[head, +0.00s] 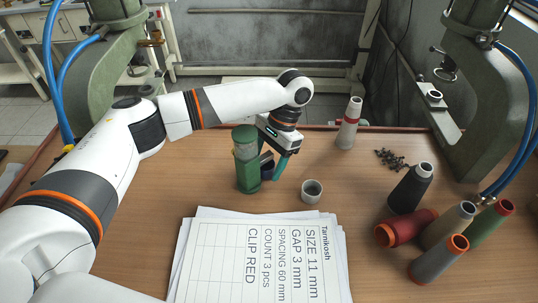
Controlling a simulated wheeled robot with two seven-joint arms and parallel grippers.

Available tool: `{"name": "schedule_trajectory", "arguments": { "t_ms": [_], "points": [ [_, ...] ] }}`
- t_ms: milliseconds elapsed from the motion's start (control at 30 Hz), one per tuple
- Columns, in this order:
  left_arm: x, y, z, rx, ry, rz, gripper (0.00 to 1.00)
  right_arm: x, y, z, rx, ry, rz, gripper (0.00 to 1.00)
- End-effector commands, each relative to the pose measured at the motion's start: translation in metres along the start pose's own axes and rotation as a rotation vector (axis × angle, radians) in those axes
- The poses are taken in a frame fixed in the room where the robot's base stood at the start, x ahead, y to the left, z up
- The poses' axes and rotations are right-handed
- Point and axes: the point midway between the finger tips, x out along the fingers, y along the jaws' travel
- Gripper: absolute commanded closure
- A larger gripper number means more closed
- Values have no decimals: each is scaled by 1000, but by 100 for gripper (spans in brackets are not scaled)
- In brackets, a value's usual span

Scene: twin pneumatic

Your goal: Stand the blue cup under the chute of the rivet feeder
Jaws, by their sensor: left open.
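The green rivet feeder (247,172) stands upright on the table, left of the middle. My left gripper (273,168) points down at the feeder's right side, its jaws open. A small dark blue cup (267,172) shows low between the gripper's fingers and close against the feeder. The fingers and gripper body hide much of it and most of the chute, so I cannot tell how exactly the cup sits under the chute. My right gripper is not in view.
A grey cup (312,190) stands just right of the gripper. Printed sheets (262,255) lie in front. Thread cones, including a black one (410,188) and a red-banded one (349,123), and dark rivets (391,159) are to the right. Green machines (480,100) flank the table.

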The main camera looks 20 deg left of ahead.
Motion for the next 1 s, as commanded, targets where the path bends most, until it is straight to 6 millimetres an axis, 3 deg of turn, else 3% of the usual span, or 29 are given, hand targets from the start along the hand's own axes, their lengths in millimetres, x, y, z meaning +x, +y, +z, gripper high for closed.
{"name": "schedule_trajectory", "arguments": {
  "t_ms": [133,400,433,567,867,1000],
  "points": [
    [0,0,0,0,0,0,38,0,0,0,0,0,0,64],
    [0,0,0,0,0,-1,83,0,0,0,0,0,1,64],
    [0,0,0,0,0,-1,59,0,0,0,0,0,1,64],
    [0,0,0,0,0,-1,38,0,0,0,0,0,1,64],
    [-1,0,0,0,0,-1,36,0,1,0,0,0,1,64],
    [-12,0,1,0,-3,-1,36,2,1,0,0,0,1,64]
  ]
}}
